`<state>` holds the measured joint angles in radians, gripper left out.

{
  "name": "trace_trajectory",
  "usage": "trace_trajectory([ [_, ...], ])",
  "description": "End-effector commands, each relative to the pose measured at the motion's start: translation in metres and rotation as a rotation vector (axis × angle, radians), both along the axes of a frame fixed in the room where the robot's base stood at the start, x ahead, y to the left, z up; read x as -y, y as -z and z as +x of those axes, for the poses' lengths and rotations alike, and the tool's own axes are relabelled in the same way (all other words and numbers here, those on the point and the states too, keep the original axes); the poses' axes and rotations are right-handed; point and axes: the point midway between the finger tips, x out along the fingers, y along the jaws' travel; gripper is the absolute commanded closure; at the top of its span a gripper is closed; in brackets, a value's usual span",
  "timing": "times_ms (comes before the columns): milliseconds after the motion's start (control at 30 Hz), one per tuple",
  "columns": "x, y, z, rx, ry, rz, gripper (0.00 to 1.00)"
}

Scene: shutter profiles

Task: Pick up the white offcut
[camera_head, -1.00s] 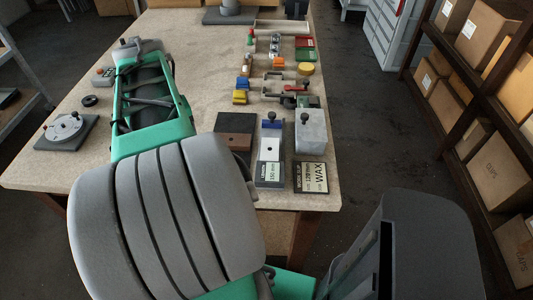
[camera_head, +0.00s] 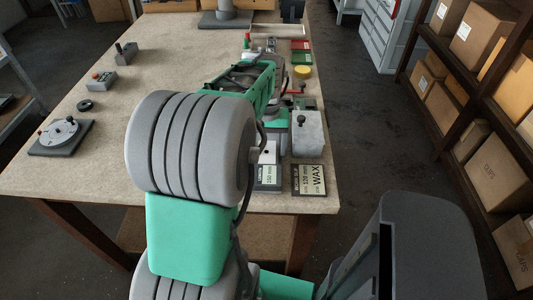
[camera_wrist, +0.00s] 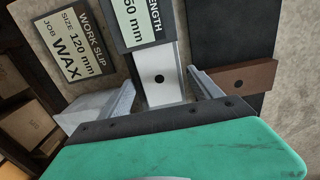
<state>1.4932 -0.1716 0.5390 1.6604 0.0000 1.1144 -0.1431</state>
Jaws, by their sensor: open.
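My gripper (camera_wrist: 160,98) is open, with one finger on each side of a pale piece (camera_wrist: 160,77) with a dark round hole. Nothing shows held between the fingers. This pale piece lies by the length card (camera_wrist: 148,22) and also shows in the head view (camera_head: 268,154), partly behind my arm. I cannot tell whether it is the white offcut or part of a fixture. No other piece is clearly the white offcut. In the head view my arm hides my gripper and much of the row of parts.
A grey block with a black knob (camera_head: 307,132) stands right of the pale piece. A work slip (camera_head: 309,180) lies at the table's front edge. A brown block (camera_wrist: 240,78) is close to one finger.

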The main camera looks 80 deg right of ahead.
Motion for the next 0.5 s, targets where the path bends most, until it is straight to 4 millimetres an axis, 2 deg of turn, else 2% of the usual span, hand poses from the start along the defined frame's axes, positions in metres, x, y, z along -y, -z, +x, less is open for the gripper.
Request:
trace_trajectory([
  [133,0.0001,-0.0003,0.0001,0.0,0.0,-0.001,0.26],
  [500,0.0002,-0.0005,0.0002,0.0,0.0,-0.001,0.57],
])
